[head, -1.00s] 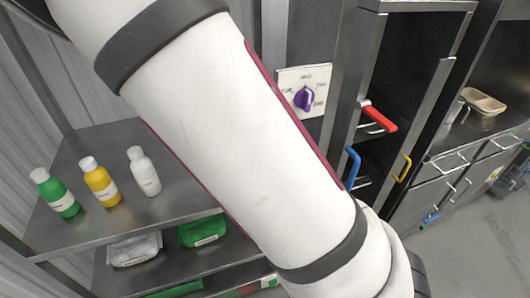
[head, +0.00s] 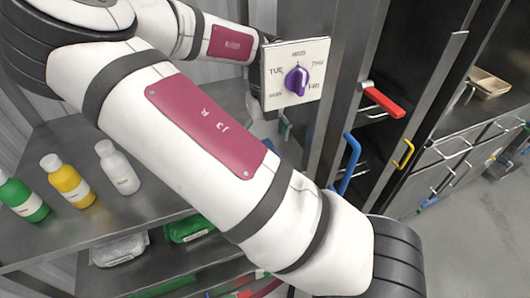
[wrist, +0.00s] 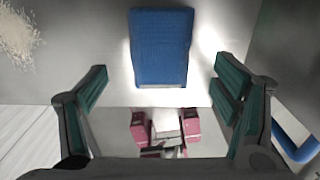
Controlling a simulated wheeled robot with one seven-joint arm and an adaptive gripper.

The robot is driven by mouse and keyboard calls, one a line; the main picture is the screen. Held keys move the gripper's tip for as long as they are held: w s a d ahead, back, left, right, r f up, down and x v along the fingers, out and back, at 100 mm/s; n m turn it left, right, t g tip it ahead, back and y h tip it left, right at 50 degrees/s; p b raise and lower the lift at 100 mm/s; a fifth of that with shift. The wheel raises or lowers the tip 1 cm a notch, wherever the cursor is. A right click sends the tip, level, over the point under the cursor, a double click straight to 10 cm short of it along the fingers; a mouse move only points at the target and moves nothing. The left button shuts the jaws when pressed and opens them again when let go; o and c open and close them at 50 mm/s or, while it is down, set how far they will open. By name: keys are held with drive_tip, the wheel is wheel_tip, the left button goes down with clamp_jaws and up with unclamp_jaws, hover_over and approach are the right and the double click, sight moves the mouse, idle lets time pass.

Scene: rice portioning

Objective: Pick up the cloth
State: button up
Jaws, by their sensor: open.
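A blue cloth (wrist: 160,47) shows in the wrist view, top middle, against a pale grey metal surface. It looks like a flat, folded rectangle. My gripper (wrist: 162,82) is open and empty, its dark green finger pads on either side of the picture. The cloth lies beyond and between the fingers, apart from them. In the head view the cloth is not seen, and my gripper is mostly hidden behind the dial panel.
In the wrist view, rice grains (wrist: 15,38) lie at upper left and a blue handle (wrist: 293,140) is at right. In the head view, a dial panel (head: 312,58), a red handle (head: 383,101) and several bottles (head: 67,179) stand around my arm.

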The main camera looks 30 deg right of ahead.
drive_tip(key=shift+w+f+p, duration=0.15)
drive_tip(key=shift+f+p, duration=0.15)
drive_tip(key=shift+f, duration=2.1)
drive_tip(key=c, duration=1.1)
